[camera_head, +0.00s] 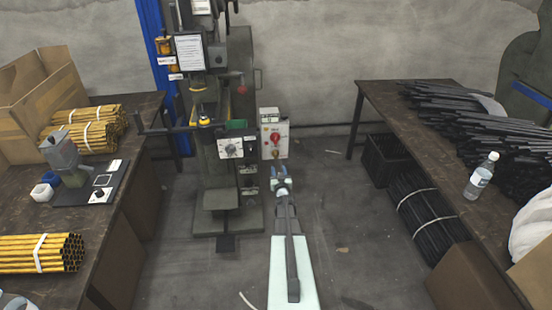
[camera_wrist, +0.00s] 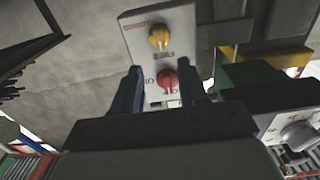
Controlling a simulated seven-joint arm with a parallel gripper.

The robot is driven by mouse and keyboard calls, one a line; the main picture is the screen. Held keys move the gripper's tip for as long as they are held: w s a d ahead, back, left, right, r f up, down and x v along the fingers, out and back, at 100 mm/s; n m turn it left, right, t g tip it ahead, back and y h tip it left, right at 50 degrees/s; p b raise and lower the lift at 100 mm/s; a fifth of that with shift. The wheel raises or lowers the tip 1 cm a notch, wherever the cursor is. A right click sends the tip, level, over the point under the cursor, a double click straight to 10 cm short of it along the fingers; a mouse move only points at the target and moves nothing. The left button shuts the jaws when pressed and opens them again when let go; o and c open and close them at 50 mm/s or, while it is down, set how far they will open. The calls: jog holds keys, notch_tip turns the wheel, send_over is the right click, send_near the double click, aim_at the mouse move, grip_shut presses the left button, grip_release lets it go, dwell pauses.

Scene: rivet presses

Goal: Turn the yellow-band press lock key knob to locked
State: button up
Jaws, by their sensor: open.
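A white control box (camera_head: 274,133) stands at the right side of a dark green press (camera_head: 222,180). It carries a red knob (camera_head: 275,138) with a yellow knob (camera_head: 276,154) below it. The wrist view, seen upside down, shows the red knob (camera_wrist: 167,80) between my fingers in the picture and the yellow knob (camera_wrist: 159,37) beyond. Labels are too small to read surely, so I cannot tell which knob is the lock key. My gripper (camera_head: 281,184) is open and empty, in front of and below the box. Its fingertips (camera_wrist: 162,85) show no clear contact with either knob.
A white panel with a grey dial (camera_head: 231,148) sits on the press, left of the box, under a green block (camera_head: 237,125). A lever handle (camera_head: 139,122) sticks out left. Workbenches with yellow tubes (camera_head: 40,253) and black rods (camera_head: 480,125) flank the open floor.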

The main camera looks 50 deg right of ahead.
aim_at(276, 156)
jog(key=x, duration=1)
jog(key=shift+w+d, duration=0.25)
grip_shut()
